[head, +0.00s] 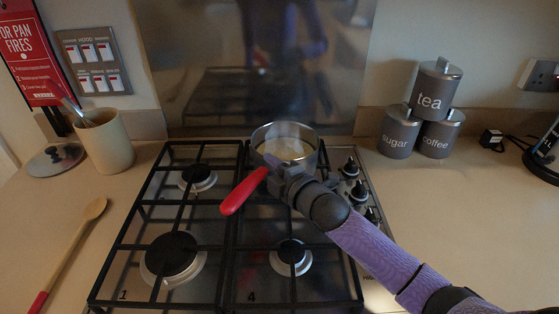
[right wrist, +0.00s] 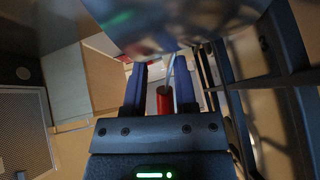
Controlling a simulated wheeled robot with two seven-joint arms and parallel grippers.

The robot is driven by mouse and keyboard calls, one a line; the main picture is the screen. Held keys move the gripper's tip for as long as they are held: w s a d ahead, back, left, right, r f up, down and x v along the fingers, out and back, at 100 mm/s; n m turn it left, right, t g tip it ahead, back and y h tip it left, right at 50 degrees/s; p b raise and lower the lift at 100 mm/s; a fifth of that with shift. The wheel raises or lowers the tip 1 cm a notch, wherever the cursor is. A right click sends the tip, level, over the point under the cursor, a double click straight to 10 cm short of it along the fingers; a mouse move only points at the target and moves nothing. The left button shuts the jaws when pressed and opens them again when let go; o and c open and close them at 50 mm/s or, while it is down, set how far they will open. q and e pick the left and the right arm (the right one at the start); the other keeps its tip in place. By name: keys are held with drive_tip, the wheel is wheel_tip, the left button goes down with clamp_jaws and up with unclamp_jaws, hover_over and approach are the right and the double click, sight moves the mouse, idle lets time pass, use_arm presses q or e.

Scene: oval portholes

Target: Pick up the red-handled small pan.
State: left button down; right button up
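The small pan (head: 286,143) is metal with pale contents and stands at the back right of the gas hob. Its red handle (head: 243,192) points toward the front left. My right gripper (head: 277,168) is at the pan's near side, where the handle meets the body. In the right wrist view the two fingers stand apart, with the red handle (right wrist: 164,104) and its thin metal stem between them. A gap shows beside the handle, so the gripper looks open around it. The pan's shiny underside or wall (right wrist: 175,22) fills the top there. My left gripper is not in view.
The black hob grates (head: 233,245) surround several burners. Knobs (head: 359,190) lie right of the pan, close to my right arm. Tea, sugar and coffee canisters (head: 437,92) stand at the back right. A utensil pot (head: 104,143), a lid (head: 55,160) and a wooden spoon (head: 70,250) are left.

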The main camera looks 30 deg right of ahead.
clamp_jaws()
drive_tip(key=shift+f, duration=0.1)
idle(0.8)
